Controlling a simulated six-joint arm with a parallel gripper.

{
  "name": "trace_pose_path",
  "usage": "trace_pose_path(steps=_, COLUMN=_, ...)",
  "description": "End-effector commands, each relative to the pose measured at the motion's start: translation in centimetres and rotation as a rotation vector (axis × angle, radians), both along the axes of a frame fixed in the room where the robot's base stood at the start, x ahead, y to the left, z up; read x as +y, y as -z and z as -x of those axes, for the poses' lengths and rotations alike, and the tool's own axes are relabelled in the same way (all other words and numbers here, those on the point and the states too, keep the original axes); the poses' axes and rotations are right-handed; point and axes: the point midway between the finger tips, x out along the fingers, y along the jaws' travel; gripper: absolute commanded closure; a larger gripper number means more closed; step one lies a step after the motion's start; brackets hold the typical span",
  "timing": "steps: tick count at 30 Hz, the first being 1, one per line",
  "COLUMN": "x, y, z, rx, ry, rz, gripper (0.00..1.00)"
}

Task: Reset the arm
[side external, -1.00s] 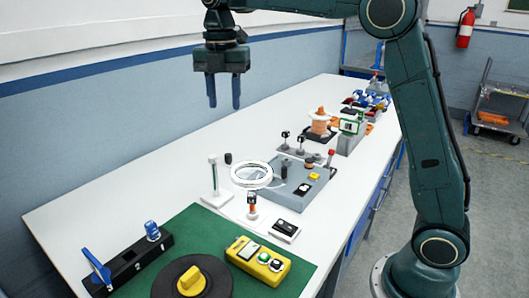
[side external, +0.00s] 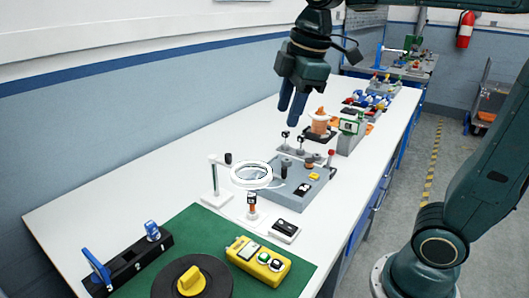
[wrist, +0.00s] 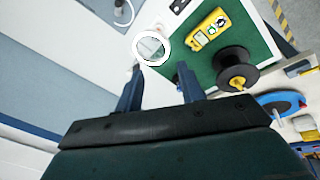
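My gripper (side external: 291,108) hangs in the air above the white bench, over the area behind the grey pulley base (side external: 303,190). Its two blue fingers point down and are tilted. In the wrist view my gripper (wrist: 158,82) has its fingers apart, with nothing between them. A white ring (side external: 252,175) sits beside the grey base, and it also shows in the wrist view (wrist: 137,52). The fingers touch nothing that I can see.
A green mat (side external: 197,224) at the front bears a yellow meter (side external: 257,261), a black spool (side external: 215,283) and a black block with blue handles (side external: 129,267). An orange spool (side external: 320,124) and several small coloured parts stand farther back. The bench's left side is clear.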

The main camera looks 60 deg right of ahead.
Motion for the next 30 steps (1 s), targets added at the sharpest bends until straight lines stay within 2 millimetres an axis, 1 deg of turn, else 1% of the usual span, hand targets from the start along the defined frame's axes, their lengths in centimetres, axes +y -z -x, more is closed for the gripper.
trace_pose_path(steps=1, x=0.0, y=0.3, z=1.2, rx=-0.019, ry=0.059, rz=-0.016, gripper=0.61)
trace_pose_path(steps=6, x=-0.1, y=1.8, z=4.7, rx=-0.074, ry=0.277, rz=-0.087, gripper=0.61)
trace_pose_path(steps=11, x=-0.1, y=3.6, z=7.8, rx=-0.126, ry=0.479, rz=-0.164, gripper=0.61)
trace_pose_path(steps=15, x=-0.2, y=5.5, z=10.2, rx=-0.164, ry=0.643, rz=-0.235, gripper=0.61)
trace_pose_path(steps=18, x=-0.2, y=6.6, z=11.4, rx=-0.186, ry=0.735, rz=-0.279, gripper=0.61)
trace_pose_path(steps=21, x=-0.2, y=7.5, z=12.3, rx=-0.199, ry=0.8, rz=-0.311, gripper=0.61)
trace_pose_path(steps=25, x=-0.2, y=8.0, z=12.7, rx=-0.208, ry=0.841, rz=-0.334, gripper=0.61)
trace_pose_path(steps=30, x=-0.2, y=8.1, z=12.8, rx=-0.209, ry=0.851, rz=-0.337, gripper=0.61)
